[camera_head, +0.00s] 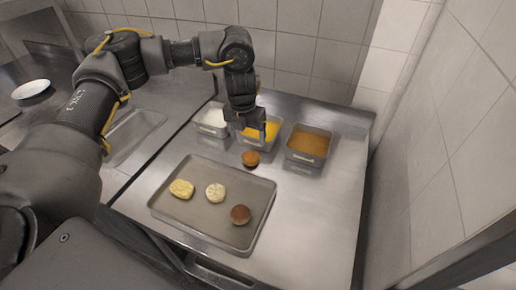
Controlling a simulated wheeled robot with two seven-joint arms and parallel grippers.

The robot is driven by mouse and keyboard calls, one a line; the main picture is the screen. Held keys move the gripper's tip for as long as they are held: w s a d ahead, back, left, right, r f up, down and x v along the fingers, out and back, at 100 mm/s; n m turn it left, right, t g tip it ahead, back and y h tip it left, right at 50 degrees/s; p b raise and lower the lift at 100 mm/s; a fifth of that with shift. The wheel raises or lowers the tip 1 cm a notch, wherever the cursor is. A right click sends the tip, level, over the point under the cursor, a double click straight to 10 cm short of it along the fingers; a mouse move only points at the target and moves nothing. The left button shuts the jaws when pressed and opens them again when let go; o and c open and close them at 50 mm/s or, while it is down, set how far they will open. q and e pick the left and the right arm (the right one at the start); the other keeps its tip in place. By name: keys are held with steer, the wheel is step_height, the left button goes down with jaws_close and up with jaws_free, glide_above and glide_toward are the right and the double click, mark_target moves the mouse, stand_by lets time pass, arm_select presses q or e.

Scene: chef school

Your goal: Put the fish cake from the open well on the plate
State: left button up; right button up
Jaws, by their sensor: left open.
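A round golden-brown cake (250,158) shows just below my left gripper (252,138), between the containers and the baking tray; whether it rests on the counter or is above it I cannot tell. My left gripper is open and points down over the front of the middle metal container (272,133) with yellow contents. The grey tray (184,216) holds a yellow cake (182,189), a pale cake (215,193) and a darker brown cake (240,215). A white plate (31,89) lies at the far left. My right gripper is out of view.
A container with white contents (211,119) stands left of the middle one, and one with brown crumbs (308,144) stands to its right. A recessed basin (133,136) lies left of the tray. Tiled walls bound the back and right. The counter's right part is clear.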

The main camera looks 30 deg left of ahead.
arm_select(q)
glide_above(250, 156)
steer(key=f, duration=0.5)
steer(key=shift+s+f, duration=0.15)
steer(key=shift+s, duration=0.15)
steer(key=shift+f, duration=0.1)
steer(key=shift+s, duration=0.2)
steer(key=shift+s+p, duration=0.1)
steer(key=shift+p, duration=0.3)
steer(key=shift+d+f+p, duration=0.1)
steer(key=shift+f+p, duration=0.25)
steer(key=shift+p, duration=0.05)
steer(key=f, duration=0.2)
steer(key=w+f+p, duration=0.1)
steer(key=shift+w+f, duration=0.15)
steer(key=shift+f, duration=0.5)
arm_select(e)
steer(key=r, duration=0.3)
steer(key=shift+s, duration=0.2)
arm_select(q)
steer(key=shift+c, duration=0.3)
